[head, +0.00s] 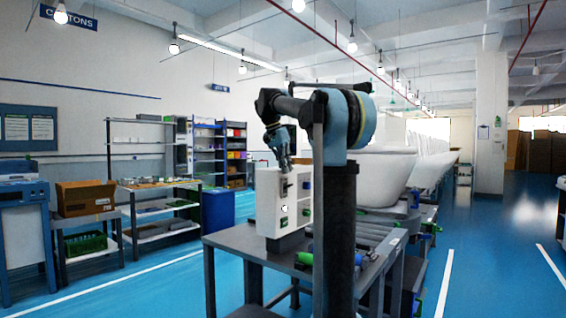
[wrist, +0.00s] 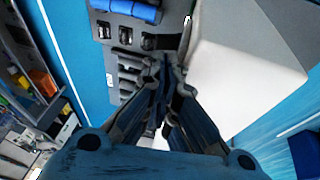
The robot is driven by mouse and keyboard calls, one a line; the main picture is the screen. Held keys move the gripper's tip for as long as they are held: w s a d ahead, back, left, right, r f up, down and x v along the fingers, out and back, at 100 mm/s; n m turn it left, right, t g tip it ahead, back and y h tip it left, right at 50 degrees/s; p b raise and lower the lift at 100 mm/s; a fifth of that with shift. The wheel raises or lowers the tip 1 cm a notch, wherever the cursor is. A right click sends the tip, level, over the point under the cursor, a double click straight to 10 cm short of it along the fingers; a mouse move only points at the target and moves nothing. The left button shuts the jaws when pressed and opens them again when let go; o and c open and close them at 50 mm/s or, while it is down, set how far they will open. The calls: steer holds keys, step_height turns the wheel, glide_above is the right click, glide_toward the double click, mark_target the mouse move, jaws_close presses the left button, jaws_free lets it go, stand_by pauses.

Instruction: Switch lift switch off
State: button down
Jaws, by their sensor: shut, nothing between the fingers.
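A white control box (head: 267,206) stands on the left part of a grey workbench, with small dark and green controls (head: 284,209) on its narrow face. I cannot tell which control is the lift switch, nor its position. My gripper (head: 284,167) points down at the top front edge of the box, close to the upper controls. Its fingers are together and hold nothing. In the wrist view my gripper (wrist: 163,75) is beside the white box (wrist: 240,70); the face with the controls is not clearly seen there.
The grey workbench (head: 234,240) carries blue and green handled items (head: 305,258) and rollers right of the box. White toilet bowls (head: 384,176) line up behind. Shelves (head: 160,195) and a cardboard box (head: 86,198) are at left. Blue floor is open on the right.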

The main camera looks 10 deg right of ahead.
mark_target(289, 186)
steer(key=shift+x, duration=2)
steer(key=shift+a, duration=0.15)
